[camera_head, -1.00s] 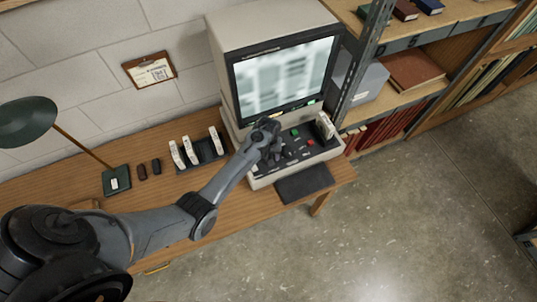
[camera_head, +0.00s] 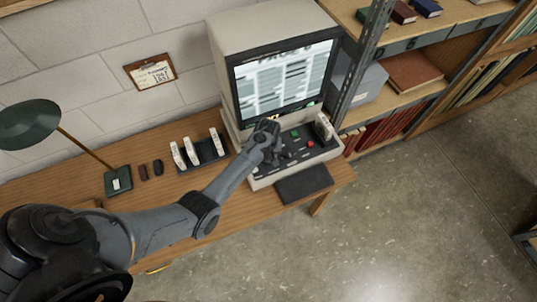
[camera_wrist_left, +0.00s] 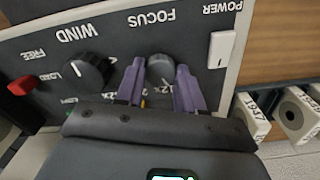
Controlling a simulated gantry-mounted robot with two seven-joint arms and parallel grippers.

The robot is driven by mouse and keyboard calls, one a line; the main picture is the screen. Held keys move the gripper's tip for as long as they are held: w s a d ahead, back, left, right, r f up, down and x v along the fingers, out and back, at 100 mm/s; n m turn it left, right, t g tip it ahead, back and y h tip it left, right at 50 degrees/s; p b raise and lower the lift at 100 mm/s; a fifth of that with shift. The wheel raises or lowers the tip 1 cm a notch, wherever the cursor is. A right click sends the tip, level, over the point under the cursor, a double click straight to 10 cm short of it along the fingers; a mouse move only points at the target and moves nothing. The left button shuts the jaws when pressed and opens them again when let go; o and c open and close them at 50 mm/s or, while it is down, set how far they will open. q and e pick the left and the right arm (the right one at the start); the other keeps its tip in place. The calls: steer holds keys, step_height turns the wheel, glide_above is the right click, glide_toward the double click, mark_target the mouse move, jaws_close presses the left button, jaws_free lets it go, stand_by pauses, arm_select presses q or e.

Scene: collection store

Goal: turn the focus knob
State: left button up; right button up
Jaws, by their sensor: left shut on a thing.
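The reader (camera_head: 270,40) is a beige machine with a lit screen and a control panel below it. The screen (camera_head: 285,77) shows blocks of pale text columns, fairly defined but small. In the left wrist view, the round grey focus knob (camera_wrist_left: 160,66) sits by the upside-down word FOCUS. My left gripper (camera_wrist_left: 159,76) is shut on the knob, with a purple finger on each side. In the head view, the left gripper (camera_head: 266,133) is at the panel's left part and hides the knob. My right gripper is not in view.
The black WIND knob (camera_wrist_left: 90,72) and white POWER switch (camera_wrist_left: 221,49) flank the focus knob. A rack of white boxes (camera_head: 204,150) stands left of the reader. A green lamp (camera_head: 30,122) is at far left. Shelves (camera_head: 410,90) stand at right.

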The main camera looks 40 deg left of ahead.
arm_select(q)
steer(key=n+p, duration=0.1)
steer(key=n, duration=0.2)
steer(key=shift+r, duration=0.1)
steer(key=shift+n+p, duration=0.6)
steer(key=shift+n, duration=0.7)
steer(key=o, duration=1)
steer(key=shift+o, duration=0.2)
step_height(320, 180, up, 11)
steer(key=p, duration=0.2)
steer(key=shift+f, duration=0.2)
